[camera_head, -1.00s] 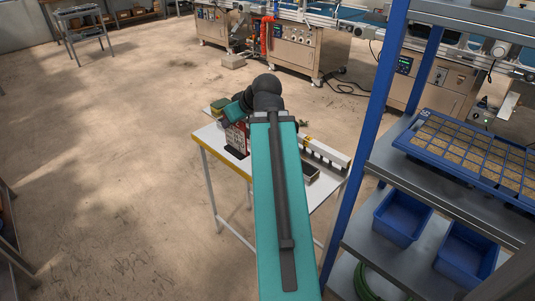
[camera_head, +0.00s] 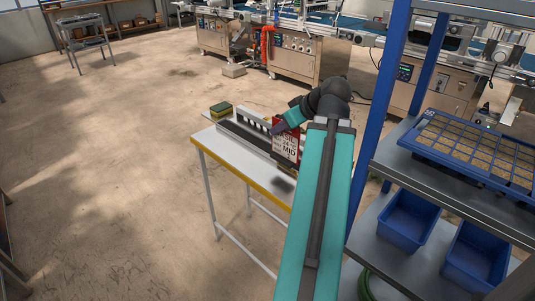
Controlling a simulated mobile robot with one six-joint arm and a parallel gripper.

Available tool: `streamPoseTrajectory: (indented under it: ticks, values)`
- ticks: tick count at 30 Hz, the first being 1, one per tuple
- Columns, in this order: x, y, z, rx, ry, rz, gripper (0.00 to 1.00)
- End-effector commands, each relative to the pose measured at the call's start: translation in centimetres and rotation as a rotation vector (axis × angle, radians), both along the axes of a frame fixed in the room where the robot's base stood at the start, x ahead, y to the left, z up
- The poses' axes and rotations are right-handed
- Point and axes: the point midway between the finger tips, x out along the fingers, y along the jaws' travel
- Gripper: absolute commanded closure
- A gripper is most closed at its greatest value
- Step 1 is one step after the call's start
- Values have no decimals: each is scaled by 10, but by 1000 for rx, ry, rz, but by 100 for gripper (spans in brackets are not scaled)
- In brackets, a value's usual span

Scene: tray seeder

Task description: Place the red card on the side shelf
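The red card (camera_head: 286,143), with a white panel of dark lettering, hangs upright below my gripper (camera_head: 288,121). My gripper appears shut on its top edge, though the fingertips are small and partly hidden. A dark shadow on the white table under the card suggests that it is held above the tabletop. The side shelf, a blue-posted rack with grey boards (camera_head: 397,165), stands to the right of my arm, apart from the card.
The white table (camera_head: 225,153) has a yellow front edge.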

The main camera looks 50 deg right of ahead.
Motion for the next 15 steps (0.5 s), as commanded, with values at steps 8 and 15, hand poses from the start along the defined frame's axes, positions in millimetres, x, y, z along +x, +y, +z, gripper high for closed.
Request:
streamPoseTrajectory:
  ticks: [8,15]
  values:
    - [1,0,1,0,-1,0,100]
    - [5,-4,4,1,-1,0,100]
